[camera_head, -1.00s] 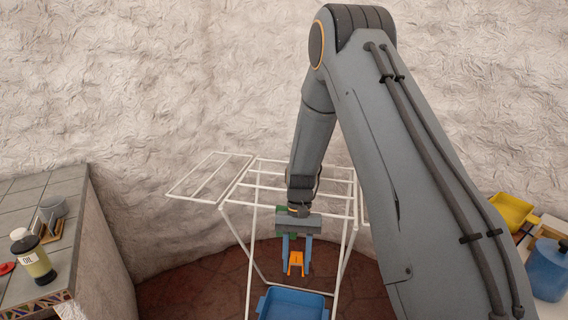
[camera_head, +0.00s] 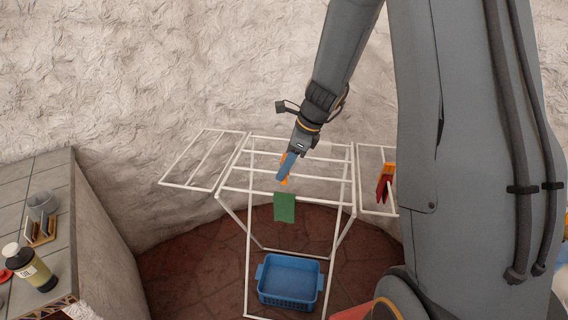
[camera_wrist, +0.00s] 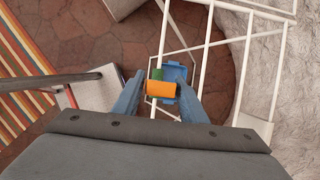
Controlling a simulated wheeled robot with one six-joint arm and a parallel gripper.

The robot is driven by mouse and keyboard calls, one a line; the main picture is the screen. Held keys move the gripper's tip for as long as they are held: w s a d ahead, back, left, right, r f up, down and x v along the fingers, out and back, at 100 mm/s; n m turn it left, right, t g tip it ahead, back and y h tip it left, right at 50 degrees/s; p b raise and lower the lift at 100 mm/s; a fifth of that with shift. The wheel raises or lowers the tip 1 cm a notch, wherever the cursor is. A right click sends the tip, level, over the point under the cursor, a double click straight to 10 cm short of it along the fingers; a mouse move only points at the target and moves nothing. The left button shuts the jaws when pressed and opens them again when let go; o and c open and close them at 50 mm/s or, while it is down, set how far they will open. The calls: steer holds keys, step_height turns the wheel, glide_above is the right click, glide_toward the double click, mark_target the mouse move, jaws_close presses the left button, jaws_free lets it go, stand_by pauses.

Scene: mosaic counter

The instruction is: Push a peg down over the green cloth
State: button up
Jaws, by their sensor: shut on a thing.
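The green cloth (camera_head: 284,208) hangs over the front bar of the white drying rack (camera_head: 232,190). My gripper (camera_head: 285,174) is above the cloth's top edge, tilted, with its blue fingers shut on an orange peg (camera_head: 284,183). In the wrist view the orange peg (camera_wrist: 160,89) lies across between the two fingertips (camera_wrist: 160,95). A small part of the green cloth (camera_wrist: 157,74) shows just beyond the peg there. I cannot tell whether the peg touches the cloth or bar; the fingers partly hide it in the head view.
A blue basket (camera_head: 290,278) stands on the floor under the rack. A red cloth (camera_head: 383,190) with an orange peg (camera_head: 389,168) hangs on the rack's right wing. A tiled counter (camera_head: 62,210) with a bottle (camera_head: 30,268) is at the left.

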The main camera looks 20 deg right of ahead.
mark_target(283, 193)
steer(key=shift+f+b, duration=3.95)
steer(key=shift+b, duration=0.05)
steer(key=shift+f+b, duration=0.75)
steer(key=shift+f, duration=0.45)
steer(key=o, duration=1.1)
